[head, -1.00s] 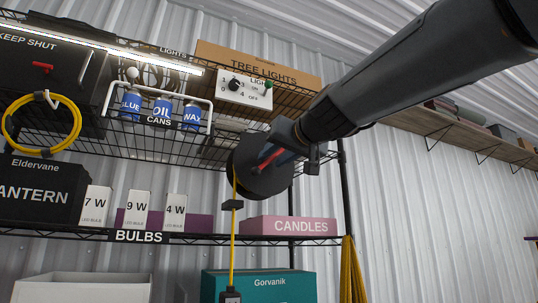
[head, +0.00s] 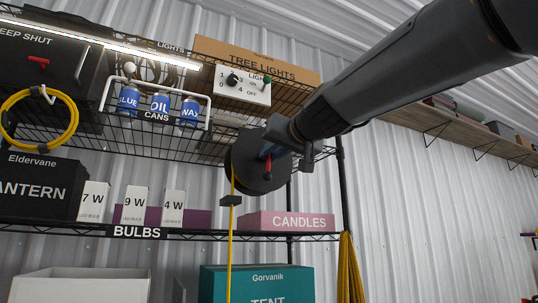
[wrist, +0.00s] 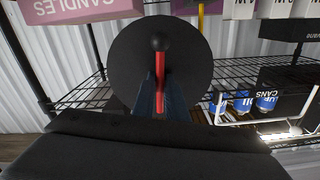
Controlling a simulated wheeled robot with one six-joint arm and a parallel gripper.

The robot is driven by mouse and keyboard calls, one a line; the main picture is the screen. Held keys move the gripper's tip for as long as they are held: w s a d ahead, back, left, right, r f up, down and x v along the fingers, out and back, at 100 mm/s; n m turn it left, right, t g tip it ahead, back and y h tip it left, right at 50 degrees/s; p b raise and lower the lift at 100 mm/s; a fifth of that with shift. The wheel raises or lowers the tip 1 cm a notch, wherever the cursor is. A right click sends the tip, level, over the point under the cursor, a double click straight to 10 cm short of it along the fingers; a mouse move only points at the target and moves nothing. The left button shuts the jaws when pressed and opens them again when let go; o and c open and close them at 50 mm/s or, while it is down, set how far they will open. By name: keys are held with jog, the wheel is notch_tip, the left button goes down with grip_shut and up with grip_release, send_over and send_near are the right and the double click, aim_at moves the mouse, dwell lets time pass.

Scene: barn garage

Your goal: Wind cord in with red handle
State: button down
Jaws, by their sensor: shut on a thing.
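A dark round reel (head: 252,170) hangs at the front of the shelving, and its disc fills the top middle of the wrist view (wrist: 135,50). A red handle (head: 267,168) stands on its face and points down in the head view; it shows upright in the wrist view (wrist: 160,70), with a dark knob. A yellow cord (head: 230,250) runs straight down from the reel past a small black block (head: 231,201) and out of the bottom of the picture. My gripper (wrist: 160,97) is shut on the red handle, its fingers close on both sides of it. The exact contact is partly hidden.
Wire shelves hold a cans rack (head: 158,113), a switch box (head: 243,85), bulb boxes (head: 133,204) and a candles box (head: 287,221) close around the reel. A tent box (head: 257,284) stands below.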

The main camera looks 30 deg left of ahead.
jog(key=shift+f, duration=0.35)
dwell(0.8)
jog(key=c, duration=1.8)
grip_release()
jog(key=shift+d+r, duration=0.1)
jog(key=shift+d, duration=0.1)
jog(key=shift+o, duration=0.2)
jog(key=shift+a+r, duration=0.1)
jog(key=b+v, duration=0.2)
jog(key=v, duration=0.6)
jog(key=shift+w, duration=0.1)
